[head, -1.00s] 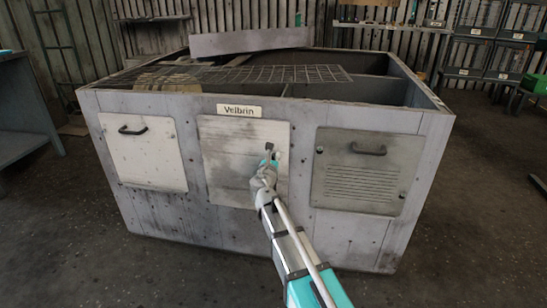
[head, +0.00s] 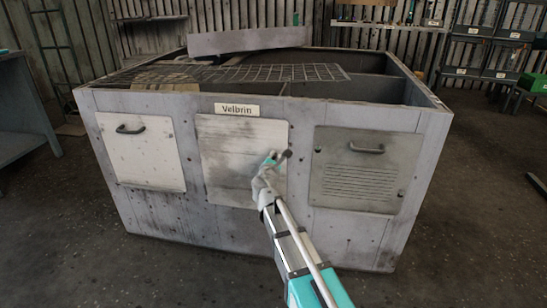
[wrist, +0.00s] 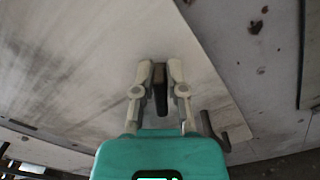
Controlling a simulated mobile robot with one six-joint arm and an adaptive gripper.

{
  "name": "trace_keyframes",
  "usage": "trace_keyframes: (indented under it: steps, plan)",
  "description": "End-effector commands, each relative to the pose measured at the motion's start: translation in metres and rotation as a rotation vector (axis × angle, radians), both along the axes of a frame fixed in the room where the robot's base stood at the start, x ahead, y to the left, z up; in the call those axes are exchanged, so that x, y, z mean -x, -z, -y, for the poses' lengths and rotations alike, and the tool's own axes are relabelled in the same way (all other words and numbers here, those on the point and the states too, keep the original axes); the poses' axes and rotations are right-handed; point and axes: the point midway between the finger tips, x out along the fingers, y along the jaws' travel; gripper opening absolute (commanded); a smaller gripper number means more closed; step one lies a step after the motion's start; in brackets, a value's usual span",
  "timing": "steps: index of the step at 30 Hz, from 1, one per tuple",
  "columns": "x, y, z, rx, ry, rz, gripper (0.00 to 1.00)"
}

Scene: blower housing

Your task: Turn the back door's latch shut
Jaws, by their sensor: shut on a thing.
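The middle front door (head: 230,150) of the grey housing is a pale, streaked panel and lies flat in its opening under the "Velbrin" label. My gripper (head: 279,157) is at this door's right edge. In the wrist view my gripper (wrist: 160,76) is shut on a dark, narrow latch (wrist: 160,98), with one pale finger on each side. In the head view a dark end of the latch (head: 287,153) shows just right of the fingers, over the door's edge. The rest of the latch is hidden by the fingers.
A dark hooked bar (wrist: 222,138) shows beside my gripper in the wrist view. A white door (head: 140,155) with a handle is at the left, and a louvred door (head: 360,175) with a handle at the right. The mesh-topped housing (head: 330,230) stands on clear floor.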

Motion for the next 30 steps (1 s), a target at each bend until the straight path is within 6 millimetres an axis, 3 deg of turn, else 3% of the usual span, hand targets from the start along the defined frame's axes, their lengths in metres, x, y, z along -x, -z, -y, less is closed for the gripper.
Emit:
trace_keyframes:
  steps: [21, 30]
  plan:
    - [0.002, 0.012, 0.008, -0.668, 0.002, 0.107, 0.0]
    - [0.002, 0.015, 0.009, -0.877, 0.002, 0.141, 0.0]
